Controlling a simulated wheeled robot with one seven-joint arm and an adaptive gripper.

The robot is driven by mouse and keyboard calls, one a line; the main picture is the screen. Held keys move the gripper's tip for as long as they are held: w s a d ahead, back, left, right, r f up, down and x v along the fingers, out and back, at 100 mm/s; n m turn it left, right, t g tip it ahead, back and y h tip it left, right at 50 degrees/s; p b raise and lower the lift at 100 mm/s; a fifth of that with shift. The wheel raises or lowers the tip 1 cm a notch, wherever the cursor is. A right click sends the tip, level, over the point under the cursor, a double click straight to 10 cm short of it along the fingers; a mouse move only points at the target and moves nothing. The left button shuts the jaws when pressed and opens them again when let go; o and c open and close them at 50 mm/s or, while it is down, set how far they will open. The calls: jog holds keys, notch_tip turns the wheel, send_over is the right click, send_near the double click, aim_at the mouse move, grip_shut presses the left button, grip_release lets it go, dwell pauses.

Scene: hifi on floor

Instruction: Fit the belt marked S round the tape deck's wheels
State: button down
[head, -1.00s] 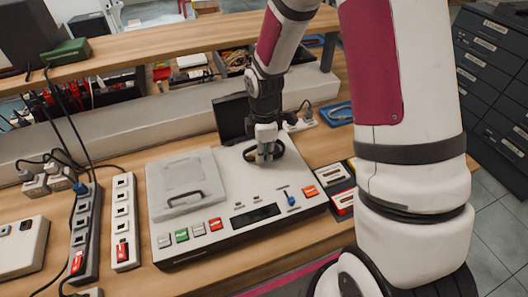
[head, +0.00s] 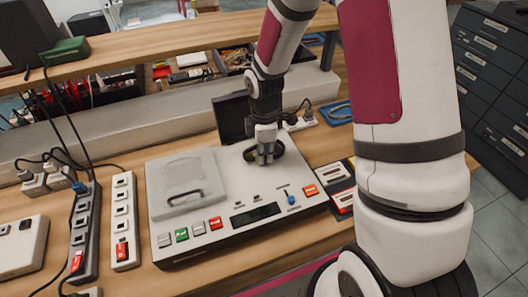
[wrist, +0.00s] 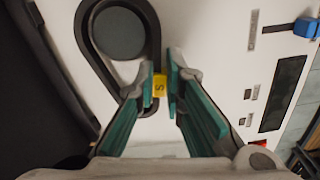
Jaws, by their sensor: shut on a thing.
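The tape deck (head: 228,170) is a white unit with a grey lid (head: 182,182) at its left and its wheel area at the back right. In the wrist view, a dark round wheel (wrist: 120,34) lies inside the black belt (wrist: 91,55), which runs round it and narrows towards my gripper. My gripper (wrist: 161,86) is shut on the belt at its yellow tag (wrist: 159,86), marked S. In the head view my gripper (head: 264,157) is low over the deck. The narrow end of the belt is partly behind a finger, and I see no second wheel.
A blue slider knob (head: 291,200) and coloured buttons (head: 215,223) line the deck's front. Cassettes (head: 336,175) lie to its right, close to my arm. Power strips (head: 123,220) stand to its left. A black upright panel (head: 232,115) is behind the deck.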

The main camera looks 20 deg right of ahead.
jog(key=shift+f, duration=0.45)
dwell(0.4)
jog(key=c, duration=1.6)
grip_release()
jog(key=shift+r, duration=0.1)
jog(key=shift+w+r, duration=0.1)
jog(key=shift+r, duration=0.2)
notch_tip(320, 180, up, 17)
jog(key=p, duration=0.3)
jog(key=shift+r, duration=0.1)
